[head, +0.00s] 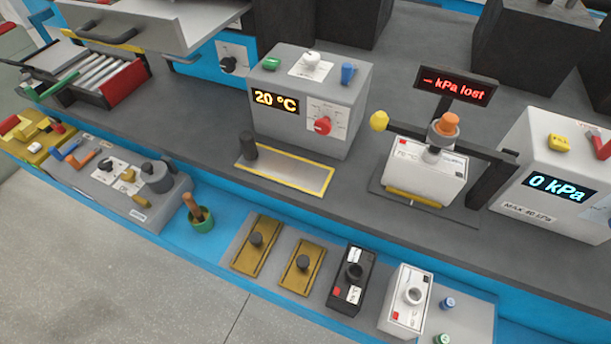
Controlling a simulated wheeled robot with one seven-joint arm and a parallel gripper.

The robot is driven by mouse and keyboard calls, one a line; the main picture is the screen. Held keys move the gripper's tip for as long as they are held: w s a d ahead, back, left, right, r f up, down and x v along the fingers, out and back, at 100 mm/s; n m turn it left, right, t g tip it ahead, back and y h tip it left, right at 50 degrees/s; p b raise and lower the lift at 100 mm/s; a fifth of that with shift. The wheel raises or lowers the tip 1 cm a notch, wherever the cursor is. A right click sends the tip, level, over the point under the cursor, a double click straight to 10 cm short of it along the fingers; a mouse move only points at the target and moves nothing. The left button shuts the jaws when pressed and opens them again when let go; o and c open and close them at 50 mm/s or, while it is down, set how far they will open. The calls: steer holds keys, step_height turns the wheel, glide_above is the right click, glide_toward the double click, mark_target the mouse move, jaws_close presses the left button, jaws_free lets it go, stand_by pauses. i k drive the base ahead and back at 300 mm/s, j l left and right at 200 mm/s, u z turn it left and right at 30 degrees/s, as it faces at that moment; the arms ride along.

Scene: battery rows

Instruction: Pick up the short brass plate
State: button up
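Two brass plates with dark knobs lie side by side on a grey mat on the blue front ledge. The short brass plate (296,282) is the right one of the two, with its knob standing up near its middle. The longer brass plate (245,262) lies just to its left, with a narrow gap between them. Nothing covers the short plate. My gripper is not in view.
A black block (345,295) and a white block (402,312) stand right of the short plate. A green cup (202,225) with a wooden handle stands to the left. Behind, on the dark bench, are a grey 20 °C box (290,120) and a yellow-edged plate (290,176).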

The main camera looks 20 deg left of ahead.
mark_target(300, 273)
steer(key=u, duration=0.75)
